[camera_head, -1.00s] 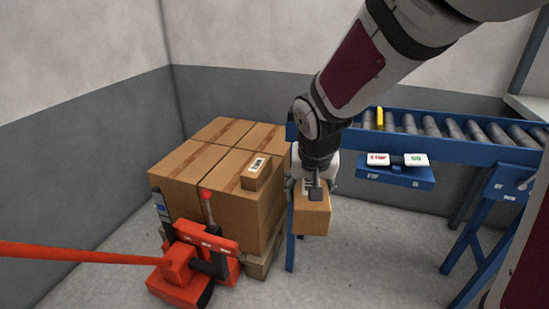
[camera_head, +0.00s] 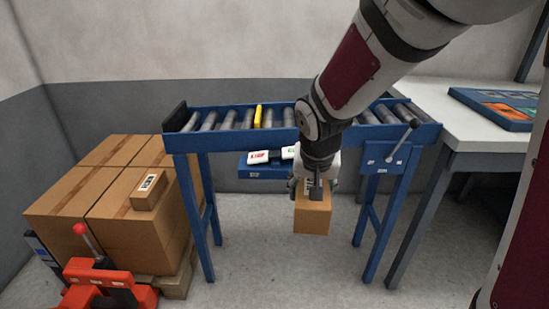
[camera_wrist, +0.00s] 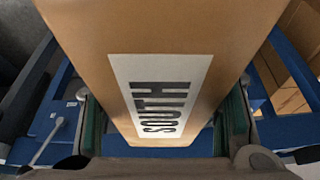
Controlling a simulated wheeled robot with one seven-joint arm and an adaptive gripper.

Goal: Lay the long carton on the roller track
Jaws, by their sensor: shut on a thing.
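My gripper (camera_head: 314,186) is shut on a brown carton (camera_head: 312,217), which hangs below it in front of the roller track. In the wrist view the carton (camera_wrist: 235,30) fills the middle, with a white label reading SOUTH (camera_wrist: 160,98) between the fingers. The roller track (camera_head: 230,121) has a blue frame, grey rollers and one yellow roller (camera_head: 258,116). My arm hides part of its right half. The carton is apart from the rollers and lower than them in the head view. Its full length is hard to tell from here.
Large cartons (camera_head: 140,215) stand on a pallet at left, with a small labelled carton (camera_head: 150,190) on top. A red pallet truck (camera_head: 95,285) is in front. A white table (camera_head: 475,125) with a blue tray (camera_head: 500,108) stands at right.

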